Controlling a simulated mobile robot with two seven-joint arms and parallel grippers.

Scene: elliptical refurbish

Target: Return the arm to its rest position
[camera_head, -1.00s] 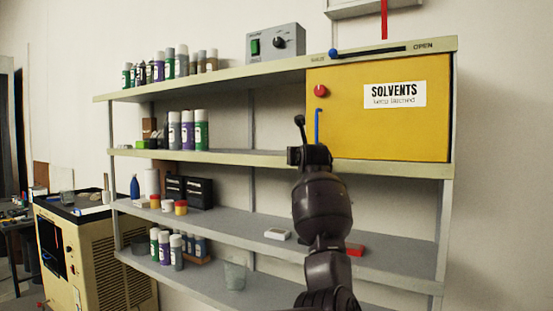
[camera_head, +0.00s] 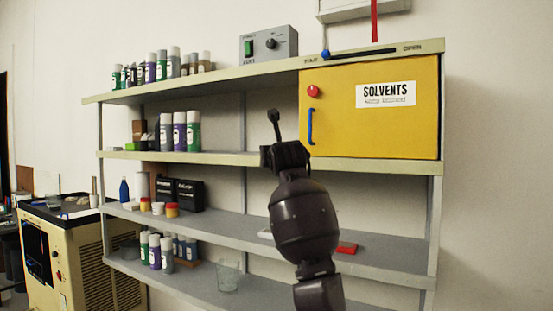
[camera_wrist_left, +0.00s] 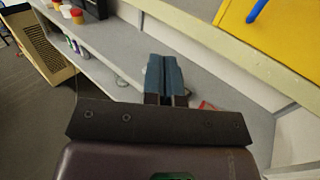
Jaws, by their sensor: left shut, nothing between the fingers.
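My left arm rises from the bottom of the head view in front of the shelf unit. Its gripper (camera_head: 274,116) points up, in front of the second board and just left of the yellow SOLVENTS cabinet (camera_head: 425,122). In the left wrist view the blue-grey fingers (camera_wrist_left: 164,66) are together with nothing between them. They show against the grey shelf boards. The yellow cabinet (camera_wrist_left: 277,30) and its blue handle are at the top right of that view. My right gripper is not in view.
The shelf unit (camera_head: 190,224) carries several bottles, jars, black boxes and a grey switch box (camera_head: 283,45). A red object (camera_head: 347,248) and a partly hidden white one lie on the third board by my arm. A beige machine (camera_head: 75,262) stands at left.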

